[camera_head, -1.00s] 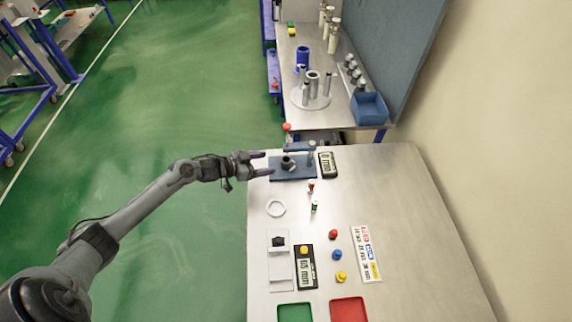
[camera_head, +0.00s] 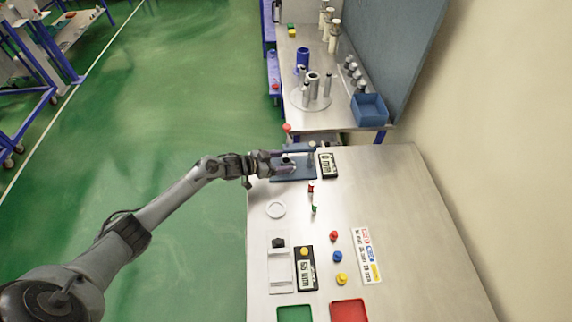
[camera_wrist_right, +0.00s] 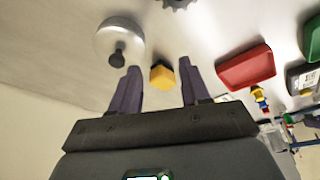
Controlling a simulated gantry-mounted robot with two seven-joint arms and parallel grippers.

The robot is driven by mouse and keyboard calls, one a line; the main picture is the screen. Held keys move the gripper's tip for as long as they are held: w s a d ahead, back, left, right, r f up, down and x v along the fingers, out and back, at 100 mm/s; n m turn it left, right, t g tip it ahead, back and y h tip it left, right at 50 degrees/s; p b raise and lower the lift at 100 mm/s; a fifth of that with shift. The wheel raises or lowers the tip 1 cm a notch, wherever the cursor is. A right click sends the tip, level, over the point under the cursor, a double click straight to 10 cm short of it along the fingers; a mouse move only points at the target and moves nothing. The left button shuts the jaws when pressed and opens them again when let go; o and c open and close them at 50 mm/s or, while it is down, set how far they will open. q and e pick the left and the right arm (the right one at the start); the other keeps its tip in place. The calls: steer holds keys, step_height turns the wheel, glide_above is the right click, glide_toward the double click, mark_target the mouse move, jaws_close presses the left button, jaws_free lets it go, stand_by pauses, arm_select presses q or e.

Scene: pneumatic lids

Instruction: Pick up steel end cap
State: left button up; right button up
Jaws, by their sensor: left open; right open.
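A blue fixture plate (camera_head: 292,174) lies at the far left end of the steel table. A small steel cylindrical piece, perhaps the end cap, is on it (camera_head: 288,161). My left gripper (camera_head: 293,162) is open, with its fingers reaching over the plate at that piece; contact is too small to tell. My right gripper (camera_wrist_right: 160,88) is open and empty in the right wrist view. A round silver part with a dark knob (camera_wrist_right: 118,38) lies beyond its left finger; I cannot tell if this is the end cap. A yellow block (camera_wrist_right: 162,76) shows between the fingers.
A digital gauge (camera_head: 328,165) stands right of the plate. Green (camera_head: 295,313) and red (camera_head: 349,312) trays lie at the near edge. The table's right side is clear.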

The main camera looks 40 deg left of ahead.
arm_select(q)
steer(key=shift+c, duration=0.3)
steer(key=c, duration=1.2)
jaws_close()
steer(key=shift+r, duration=0.1)
